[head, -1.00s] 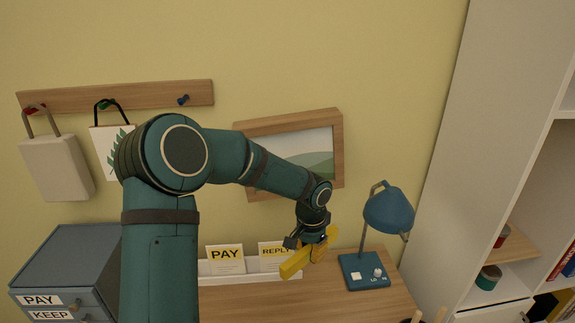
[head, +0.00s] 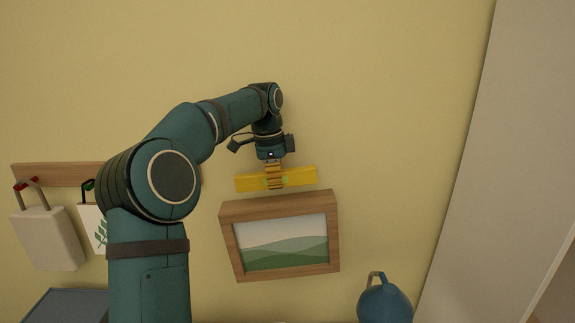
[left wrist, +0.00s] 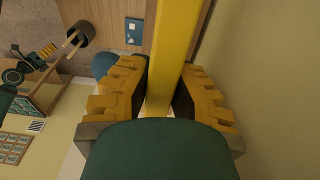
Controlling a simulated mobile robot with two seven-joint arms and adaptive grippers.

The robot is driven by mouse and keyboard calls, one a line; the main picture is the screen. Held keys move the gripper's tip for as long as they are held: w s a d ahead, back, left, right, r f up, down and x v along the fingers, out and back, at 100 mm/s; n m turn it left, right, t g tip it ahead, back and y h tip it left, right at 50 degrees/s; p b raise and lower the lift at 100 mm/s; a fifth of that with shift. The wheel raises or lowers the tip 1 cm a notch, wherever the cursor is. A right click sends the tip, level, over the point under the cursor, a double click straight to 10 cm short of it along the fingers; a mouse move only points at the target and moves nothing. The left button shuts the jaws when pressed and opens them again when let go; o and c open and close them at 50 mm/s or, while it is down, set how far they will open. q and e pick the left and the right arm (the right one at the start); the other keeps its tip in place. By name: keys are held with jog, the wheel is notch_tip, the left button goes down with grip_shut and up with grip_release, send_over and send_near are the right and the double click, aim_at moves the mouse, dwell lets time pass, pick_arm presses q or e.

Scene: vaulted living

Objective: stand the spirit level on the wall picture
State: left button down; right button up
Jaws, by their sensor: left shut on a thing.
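The spirit level (head: 302,178) is a yellow bar, held nearly level in the head view just above the wall picture. My left gripper (head: 275,180) is shut on the middle of the spirit level. In the left wrist view the yellow bar (left wrist: 172,60) runs between the finger pads of the gripper (left wrist: 165,95). The wall picture (head: 281,205) has a thick wooden frame around a green hill scene and hangs slightly tilted. A small strip of wall shows between the bar and the frame's top edge; I cannot tell the depth gap. My right gripper is not in view.
A peg rail (head: 60,174) with hanging bags (head: 48,240) is on the wall at left.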

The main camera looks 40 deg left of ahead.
aim_at(275, 206)
pick_arm(q)
jog(key=shift+s+a+r, duration=0.1)
jog(key=shift+s+r, duration=0.3)
jog(key=shift+s, duration=0.25)
jog(key=shift+w+f, duration=0.25)
jog(key=shift+f, duration=0.4)
jog(key=shift+f+b, duration=0.3)
jog(key=shift+s+f+b, duration=0.1)
jog(key=shift+f+b, duration=0.5)
jog(key=shift+d+f+b, duration=0.2)
jog(key=shift+f+b, duration=0.4)
jog(key=shift+w+d+f, duration=0.1)
jog(key=shift+w+f, duration=0.1)
jog(key=shift+f, duration=0.45)
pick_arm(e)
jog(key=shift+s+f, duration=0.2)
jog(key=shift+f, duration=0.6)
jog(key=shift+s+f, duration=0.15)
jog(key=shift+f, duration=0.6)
pick_arm(q)
jog(key=c, duration=0.9)
grip_release()
jog(key=shift+c, duration=0.2)
